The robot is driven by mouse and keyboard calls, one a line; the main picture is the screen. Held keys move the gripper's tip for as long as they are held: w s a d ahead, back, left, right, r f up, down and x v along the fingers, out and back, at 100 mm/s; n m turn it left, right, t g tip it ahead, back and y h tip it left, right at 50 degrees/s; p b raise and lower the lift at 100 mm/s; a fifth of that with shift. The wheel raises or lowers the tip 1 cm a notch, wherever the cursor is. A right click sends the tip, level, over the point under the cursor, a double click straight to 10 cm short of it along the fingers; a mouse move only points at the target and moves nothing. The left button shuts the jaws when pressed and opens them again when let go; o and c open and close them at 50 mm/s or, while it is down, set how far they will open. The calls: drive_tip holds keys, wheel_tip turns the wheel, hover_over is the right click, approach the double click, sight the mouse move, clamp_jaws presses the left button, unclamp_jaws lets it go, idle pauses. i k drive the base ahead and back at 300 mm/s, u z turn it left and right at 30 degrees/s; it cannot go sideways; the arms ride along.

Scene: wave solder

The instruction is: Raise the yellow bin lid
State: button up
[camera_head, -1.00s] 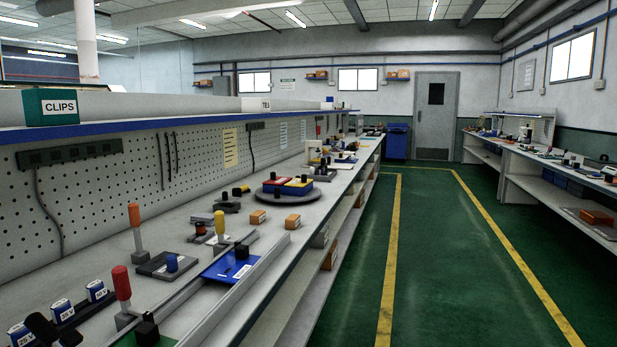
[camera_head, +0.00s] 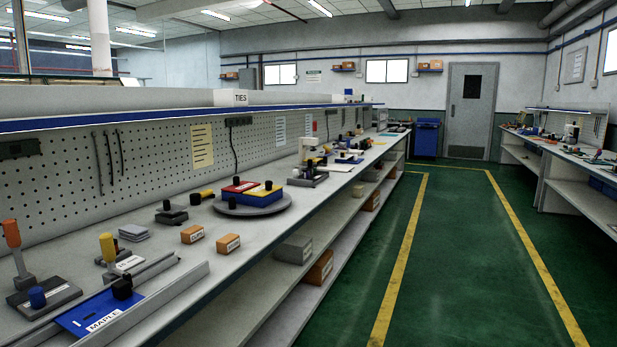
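The yellow bin lid (camera_head: 258,190) lies flat on a blue bin (camera_head: 262,200), with a small black knob on top. A red lid (camera_head: 238,186) with a black knob sits just left of it. Both stand on a round dark grey turntable (camera_head: 280,209) on the long bench to the left of the aisle. The yellow lid looks closed down on its bin. My gripper is not in view.
Orange labelled boxes (camera_head: 192,234) stand on the bench in front of the turntable. Rails with a blue MAPLE board (camera_head: 92,318) and upright-handled tools (camera_head: 108,250) fill the near bench. The green aisle floor (camera_head: 460,250) to the right is clear.

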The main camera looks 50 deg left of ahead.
sight(261, 191)
drive_tip(key=i, duration=1.85)
drive_tip(key=u, duration=4)
drive_tip(key=i, duration=1.05)
drive_tip(key=z, duration=0.05)
